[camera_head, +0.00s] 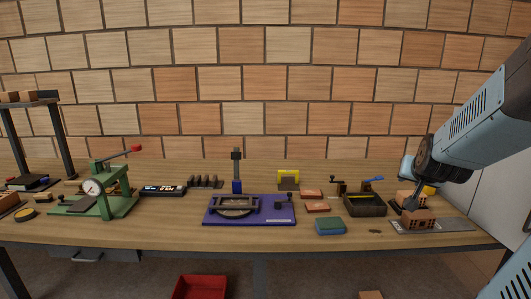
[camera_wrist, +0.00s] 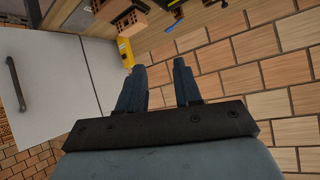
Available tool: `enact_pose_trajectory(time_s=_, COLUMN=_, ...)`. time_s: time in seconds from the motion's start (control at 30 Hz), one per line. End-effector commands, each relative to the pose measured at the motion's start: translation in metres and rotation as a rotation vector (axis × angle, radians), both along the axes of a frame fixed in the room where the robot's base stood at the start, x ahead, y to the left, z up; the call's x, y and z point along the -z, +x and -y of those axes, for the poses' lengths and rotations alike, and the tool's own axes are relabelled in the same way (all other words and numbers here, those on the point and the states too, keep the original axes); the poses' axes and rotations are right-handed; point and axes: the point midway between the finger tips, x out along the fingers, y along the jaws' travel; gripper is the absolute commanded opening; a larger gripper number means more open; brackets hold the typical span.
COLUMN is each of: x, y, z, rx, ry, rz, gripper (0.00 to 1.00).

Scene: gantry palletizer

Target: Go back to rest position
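My gripper (camera_wrist: 160,88) shows in the wrist view with its two dark fingers apart and nothing between them. Behind the fingers are the brick wall, a light grey cabinet and the table edge. In the head view my arm comes in from the right, and the gripper end (camera_head: 408,200) is over the right part of the table, close to the small bricks (camera_head: 418,218) there. The head view does not show clearly whether it touches them.
The wooden table (camera_head: 160,232) holds a green press with a dial (camera_head: 107,195), a purple fixture (camera_head: 280,213), a dark box (camera_head: 364,206) and a teal block (camera_head: 330,226). A red bin (camera_head: 200,288) is below. A grey cabinet (camera_wrist: 62,75) stands beside the table.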

Motion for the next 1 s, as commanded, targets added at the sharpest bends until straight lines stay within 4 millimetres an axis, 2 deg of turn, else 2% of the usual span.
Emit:
enact_pose_trajectory(time_s=0.03, x=-0.008, y=-0.005, z=-0.023, rx=-0.052, ry=0.01, rz=-0.024, gripper=0.34)
enact_pose_trajectory(time_s=0.2, x=-0.022, y=-0.034, z=-0.088, rx=-0.207, ry=0.037, rz=-0.145, gripper=0.34)
enact_pose_trajectory(time_s=0.4, x=-0.035, y=-0.087, z=-0.151, rx=-0.371, ry=0.031, rz=-0.298, gripper=0.34)
enact_pose_trajectory(time_s=0.5, x=-0.039, y=-0.115, z=-0.172, rx=-0.435, ry=0.018, rz=-0.369, gripper=0.34)
enact_pose_trajectory(time_s=0.6, x=-0.041, y=-0.139, z=-0.185, rx=-0.478, ry=0.005, rz=-0.423, gripper=0.34)
enact_pose_trajectory(time_s=0.7, x=-0.043, y=-0.153, z=-0.193, rx=-0.503, ry=-0.005, rz=-0.46, gripper=0.34)
enact_pose_trajectory(time_s=0.8, x=-0.043, y=-0.16, z=-0.196, rx=-0.514, ry=-0.009, rz=-0.476, gripper=0.34)
enact_pose_trajectory(time_s=1.0, x=-0.043, y=-0.161, z=-0.196, rx=-0.514, ry=-0.009, rz=-0.48, gripper=0.34)
